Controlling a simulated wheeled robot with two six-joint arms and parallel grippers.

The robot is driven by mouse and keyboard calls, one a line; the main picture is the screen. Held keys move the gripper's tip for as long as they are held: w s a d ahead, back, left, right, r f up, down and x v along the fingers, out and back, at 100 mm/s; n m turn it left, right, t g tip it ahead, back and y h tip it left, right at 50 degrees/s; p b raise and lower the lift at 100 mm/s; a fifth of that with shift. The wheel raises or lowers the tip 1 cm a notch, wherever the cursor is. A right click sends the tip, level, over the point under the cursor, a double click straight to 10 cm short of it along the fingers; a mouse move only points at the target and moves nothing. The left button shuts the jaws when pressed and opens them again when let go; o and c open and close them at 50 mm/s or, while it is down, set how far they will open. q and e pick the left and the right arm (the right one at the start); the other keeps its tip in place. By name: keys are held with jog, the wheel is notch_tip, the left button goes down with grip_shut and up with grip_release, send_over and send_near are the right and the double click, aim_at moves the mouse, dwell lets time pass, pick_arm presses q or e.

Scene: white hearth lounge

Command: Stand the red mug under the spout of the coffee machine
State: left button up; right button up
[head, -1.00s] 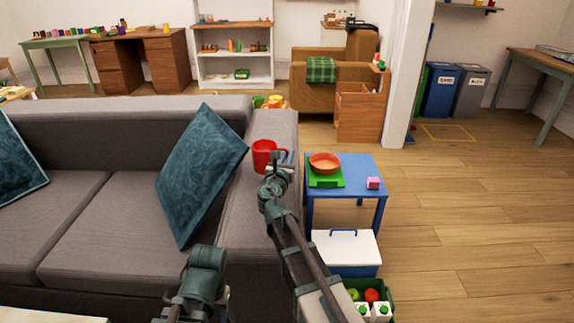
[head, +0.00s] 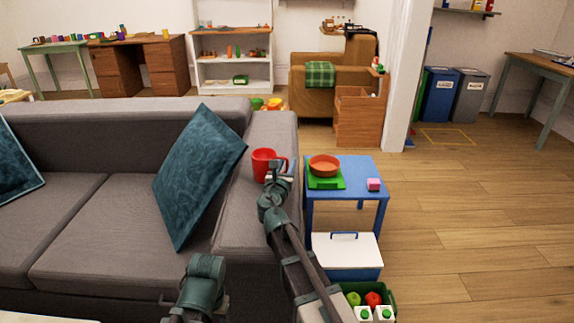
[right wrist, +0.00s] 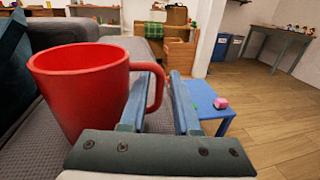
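The red mug (head: 263,165) stands upright on the near-right arm of the grey sofa. In the right wrist view the mug (right wrist: 85,90) is large at the left, its handle pointing right. My right gripper (head: 281,170) is at that handle. In the right wrist view my right gripper's blue-grey fingers (right wrist: 160,95) stand apart, with the handle between them; a gap shows around it, so they look open. My left gripper is not in view; only part of my left arm shows at the bottom. No coffee machine is recognisable in these views.
A blue side table (head: 350,197) right of the sofa arm bears an orange bowl (head: 323,164) on a green base and a pink block (head: 374,184). Below are a white-lidded box (head: 345,248) and a green crate (head: 388,297). A teal cushion (head: 199,170) leans on the sofa. Floor at right is clear.

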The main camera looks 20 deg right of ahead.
jog(key=shift+o, duration=0.5)
